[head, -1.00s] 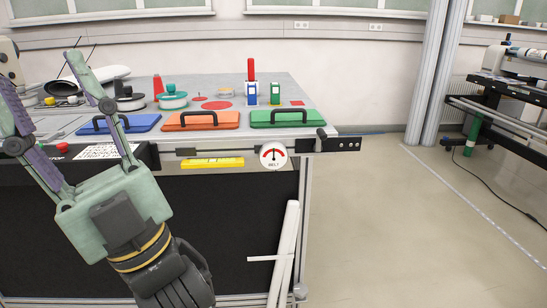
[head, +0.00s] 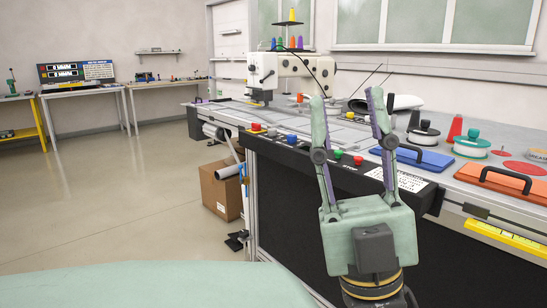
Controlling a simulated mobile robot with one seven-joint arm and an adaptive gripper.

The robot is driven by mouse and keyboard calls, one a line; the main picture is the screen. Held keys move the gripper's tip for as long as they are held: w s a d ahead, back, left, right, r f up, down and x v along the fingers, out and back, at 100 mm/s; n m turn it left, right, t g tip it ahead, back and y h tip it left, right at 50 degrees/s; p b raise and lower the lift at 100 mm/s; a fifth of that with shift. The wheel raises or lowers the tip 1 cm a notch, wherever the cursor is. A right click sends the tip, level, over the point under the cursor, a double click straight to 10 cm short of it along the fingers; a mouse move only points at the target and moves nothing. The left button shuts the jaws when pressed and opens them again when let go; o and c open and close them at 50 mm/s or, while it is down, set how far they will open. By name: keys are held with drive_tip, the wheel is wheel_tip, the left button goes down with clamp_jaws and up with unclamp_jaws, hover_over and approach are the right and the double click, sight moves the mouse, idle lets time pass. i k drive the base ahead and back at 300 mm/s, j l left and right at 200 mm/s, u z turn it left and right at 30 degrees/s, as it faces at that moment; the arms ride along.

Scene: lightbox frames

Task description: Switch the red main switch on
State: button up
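My gripper (head: 348,97) is open and empty, its two fingers pointing up and apart in front of the black control strip on the table's front edge. The strip (head: 270,150) carries several coloured knobs or buttons. Another small red one (head: 358,160) shows between the fingers, beside a green one (head: 337,154). I cannot tell from this view which red part is the main switch, or whether it is on or off. My gripper appears apart from all of them.
A sewing machine (head: 290,72) stands on the table behind the strip. A blue-lidded box (head: 412,160) and an orange one (head: 500,178) lie to the right. A cardboard box (head: 220,190) stands on the floor at the left. Open floor (head: 100,210) lies left of the table.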

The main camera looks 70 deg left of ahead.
sight(255, 128)
drive_tip(key=u, duration=1.9)
